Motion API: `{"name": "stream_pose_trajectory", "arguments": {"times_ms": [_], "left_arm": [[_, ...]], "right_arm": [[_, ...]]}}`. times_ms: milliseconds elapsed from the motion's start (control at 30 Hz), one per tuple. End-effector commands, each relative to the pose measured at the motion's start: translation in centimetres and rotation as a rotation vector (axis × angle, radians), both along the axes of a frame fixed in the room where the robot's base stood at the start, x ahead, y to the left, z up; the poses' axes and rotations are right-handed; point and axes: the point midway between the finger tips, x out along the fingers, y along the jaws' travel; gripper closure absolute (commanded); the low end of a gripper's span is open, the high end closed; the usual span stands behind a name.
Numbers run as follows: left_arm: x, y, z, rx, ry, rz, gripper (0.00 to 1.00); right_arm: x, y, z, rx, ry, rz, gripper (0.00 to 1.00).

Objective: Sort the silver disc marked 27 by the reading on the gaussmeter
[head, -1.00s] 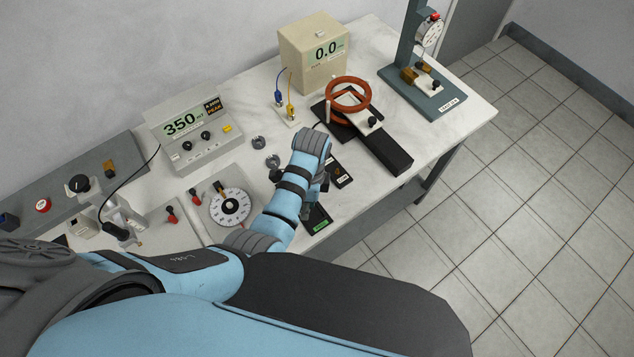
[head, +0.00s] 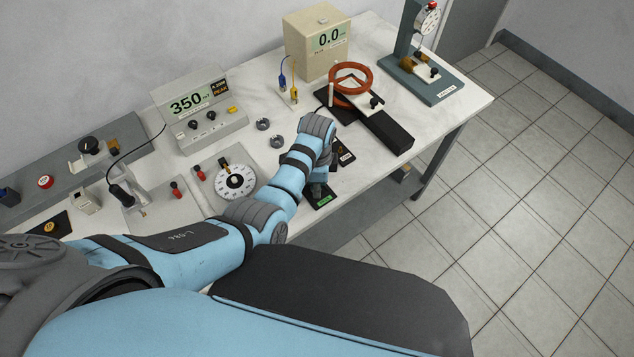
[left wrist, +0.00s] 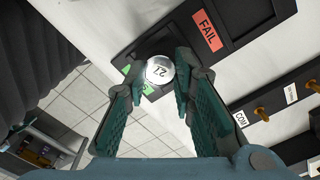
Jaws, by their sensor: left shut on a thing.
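The silver disc (left wrist: 159,70) marked 27 is between the fingertips of my left gripper (left wrist: 161,82) in the left wrist view, its marked face towards the camera. The gripper is shut on it. Behind the disc is a black tray with a green label (left wrist: 149,89), also seen in the head view (head: 323,201); I cannot tell how high the disc is above it. In the head view my left gripper (head: 322,184) is mostly hidden by its own arm, and the disc is hidden. The meter (head: 190,104) at the back left reads 350 and shows PEAK. My right gripper is not in view.
A black tray labelled FAIL (left wrist: 208,30) is beside the green-labelled one. A red-brown ring coil (head: 351,78), a dial stand (head: 428,75) and a white dial (head: 236,182) stand on the table. Two small grey discs (head: 263,124) lie behind my arm.

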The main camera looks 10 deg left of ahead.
Motion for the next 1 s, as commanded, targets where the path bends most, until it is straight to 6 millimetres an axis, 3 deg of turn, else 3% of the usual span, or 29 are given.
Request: {"name": "stream_pose_trajectory", "arguments": {"times_ms": [133,400,900,933,1000], "left_arm": [[0.0,0.0,0.0,0.001,0.000,0.000,1.00],[0.0,0.1,-0.1,0.002,0.001,0.000,1.00],[0.0,0.1,-0.5,0.002,0.001,0.000,1.00],[0.0,0.1,-0.4,0.001,0.001,0.000,0.72],[0.0,0.1,-0.4,0.002,0.001,0.000,0.61]], "right_arm": [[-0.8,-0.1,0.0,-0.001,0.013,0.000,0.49],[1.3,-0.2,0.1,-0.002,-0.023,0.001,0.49],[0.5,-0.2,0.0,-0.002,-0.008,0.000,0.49],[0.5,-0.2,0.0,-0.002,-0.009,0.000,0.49],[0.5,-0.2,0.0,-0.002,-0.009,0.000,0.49]]}}
